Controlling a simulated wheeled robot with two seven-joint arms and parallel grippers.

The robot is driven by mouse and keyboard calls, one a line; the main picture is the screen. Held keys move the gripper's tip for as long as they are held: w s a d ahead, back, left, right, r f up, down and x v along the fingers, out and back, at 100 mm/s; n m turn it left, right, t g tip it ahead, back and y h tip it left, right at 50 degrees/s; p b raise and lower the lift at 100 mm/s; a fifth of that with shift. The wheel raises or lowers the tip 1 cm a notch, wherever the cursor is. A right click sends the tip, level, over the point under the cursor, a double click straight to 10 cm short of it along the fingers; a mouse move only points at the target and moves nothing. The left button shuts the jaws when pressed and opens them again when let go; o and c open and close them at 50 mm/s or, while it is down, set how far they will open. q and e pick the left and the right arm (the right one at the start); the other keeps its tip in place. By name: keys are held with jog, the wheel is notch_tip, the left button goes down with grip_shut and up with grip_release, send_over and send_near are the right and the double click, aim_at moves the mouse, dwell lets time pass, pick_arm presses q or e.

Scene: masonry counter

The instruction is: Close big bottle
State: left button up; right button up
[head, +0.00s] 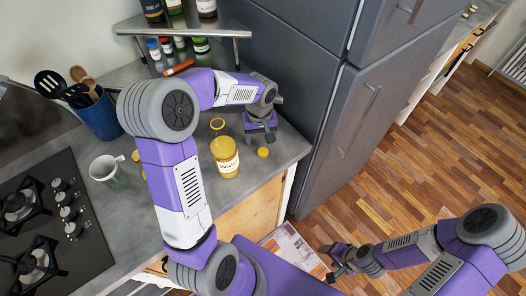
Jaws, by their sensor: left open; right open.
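The big bottle (225,158) stands upright on the grey counter, yellow with a pale label; a yellow ring at its top (217,124) looks like its mouth. A small round yellow cap (263,152) lies on the counter to the right of the bottle, apart from it. My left gripper (261,137) is open, pointing down just above and behind the cap in the picture; its fingertips are small and hard to make out. My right gripper (331,262) is open and empty, low over the floor area, away from the counter.
A white mug (108,171) and a blue utensil holder (99,116) stand left of the bottle, near the gas hob (38,222). A spice rack (181,32) stands at the back. The grey fridge (365,90) borders the counter on the right.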

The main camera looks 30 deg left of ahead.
aim_at(263, 150)
pick_arm(q)
jog(key=f, duration=0.3)
jog(key=f+b, duration=0.1)
jog(key=f, duration=0.1)
jog(key=shift+d+f, duration=0.15)
jog(key=shift+d, duration=0.25)
jog(key=shift+c, duration=0.5)
jog(key=c, duration=1)
